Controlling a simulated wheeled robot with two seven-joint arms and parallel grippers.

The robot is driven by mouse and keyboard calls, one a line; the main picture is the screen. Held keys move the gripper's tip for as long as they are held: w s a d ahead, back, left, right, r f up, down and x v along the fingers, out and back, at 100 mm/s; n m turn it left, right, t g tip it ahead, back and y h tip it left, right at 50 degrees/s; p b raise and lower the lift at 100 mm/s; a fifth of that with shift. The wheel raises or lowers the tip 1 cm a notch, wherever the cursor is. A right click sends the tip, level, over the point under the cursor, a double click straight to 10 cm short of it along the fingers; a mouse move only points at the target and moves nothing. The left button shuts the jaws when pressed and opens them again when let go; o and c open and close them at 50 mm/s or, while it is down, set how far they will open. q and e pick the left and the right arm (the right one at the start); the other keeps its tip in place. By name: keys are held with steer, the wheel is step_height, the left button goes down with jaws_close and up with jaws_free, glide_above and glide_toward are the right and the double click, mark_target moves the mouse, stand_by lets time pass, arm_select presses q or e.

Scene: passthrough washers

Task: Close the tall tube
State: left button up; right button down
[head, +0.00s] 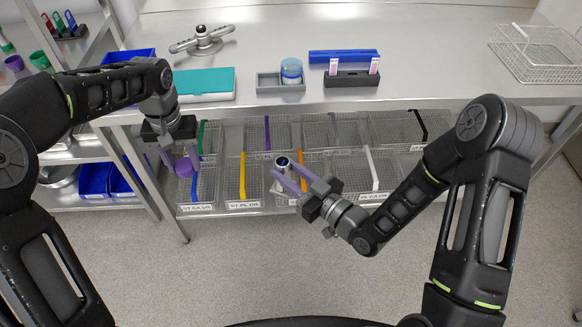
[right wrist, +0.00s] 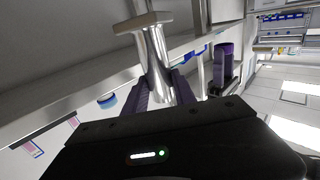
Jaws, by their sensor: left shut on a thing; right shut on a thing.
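The tall tube (head: 283,162) is a silvery metal cylinder, seen from above in the head view with a dark round top. In the right wrist view the metal tube (right wrist: 156,62) has a wide flange and lies between the purple fingers. My right gripper (head: 289,180) is shut on it, in front of the wire baskets. My left gripper (head: 180,157) is shut on a purple cap (head: 184,169), to the left of the tube and apart from it. The purple cap also shows in the right wrist view (right wrist: 222,60). The cap's underside is hidden in the head view.
Labelled wire baskets (head: 343,168) fill the shelf below. Between the two grippers is free air.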

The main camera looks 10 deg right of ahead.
arm_select(q)
steer(key=shift+d, duration=0.1)
steer(key=shift+m, duration=0.8)
steer(key=d+r, duration=0.2)
steer(key=d, duration=0.5)
steer(key=d+r, duration=0.3)
steer(key=d, duration=0.5)
steer(key=d+r, duration=0.3)
steer(key=d, duration=0.5)
steer(key=shift+s+d, duration=0.15)
steer(key=shift+s, duration=0.25)
steer(key=shift+s+a+n, duration=0.2)
steer(key=shift+s+n, duration=0.05)
steer(key=shift+n, duration=0.05)
steer(key=shift+f, duration=0.1)
steer(key=shift+f, duration=1.95)
steer(key=shift+f, duration=0.1)
